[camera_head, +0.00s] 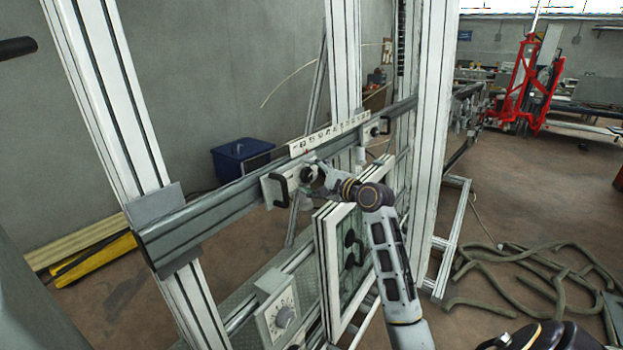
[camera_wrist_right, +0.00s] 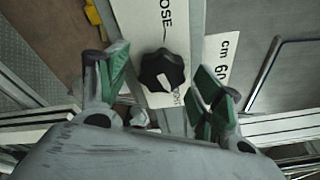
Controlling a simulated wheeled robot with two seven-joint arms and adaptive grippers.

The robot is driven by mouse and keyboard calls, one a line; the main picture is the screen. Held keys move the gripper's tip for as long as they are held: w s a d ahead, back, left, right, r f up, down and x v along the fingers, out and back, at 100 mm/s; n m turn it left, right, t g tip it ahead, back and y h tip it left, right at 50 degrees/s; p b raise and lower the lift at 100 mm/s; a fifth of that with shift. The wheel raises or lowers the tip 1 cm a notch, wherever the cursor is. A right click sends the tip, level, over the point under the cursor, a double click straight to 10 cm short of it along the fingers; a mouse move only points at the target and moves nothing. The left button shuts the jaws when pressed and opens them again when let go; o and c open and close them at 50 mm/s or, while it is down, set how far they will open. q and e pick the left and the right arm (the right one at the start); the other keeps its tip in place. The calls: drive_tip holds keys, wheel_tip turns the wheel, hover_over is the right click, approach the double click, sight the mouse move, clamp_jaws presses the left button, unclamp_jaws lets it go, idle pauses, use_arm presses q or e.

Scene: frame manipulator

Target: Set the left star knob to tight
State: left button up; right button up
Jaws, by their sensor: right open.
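The left star knob (camera_wrist_right: 162,72) is black with a white mark on its lower side, seen in the right wrist view. It sits on a white label plate (camera_wrist_right: 158,22) with "LOOSE" above and partly hidden lettering below. In the head view the left carriage plate (camera_head: 271,191) sits on the horizontal rail, and my gripper mostly covers the knob. My right gripper (camera_wrist_right: 164,82) is open. Its green-padded fingers stand on either side of the knob with visible gaps, not closed on it. It also shows in the head view (camera_head: 311,175). My left gripper is not in view.
A number scale (camera_head: 330,133) runs above the rail (camera_head: 215,206). A second carriage (camera_head: 375,130) stands farther right. A white-framed pane (camera_head: 347,255) and a dial box (camera_head: 280,318) are below. Hoses (camera_head: 540,262) lie on the floor.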

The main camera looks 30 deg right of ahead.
drive_tip(key=shift+s, duration=0.1)
drive_tip(key=shift+v, duration=0.85)
drive_tip(key=v, duration=1)
drive_tip(key=shift+n, duration=0.3)
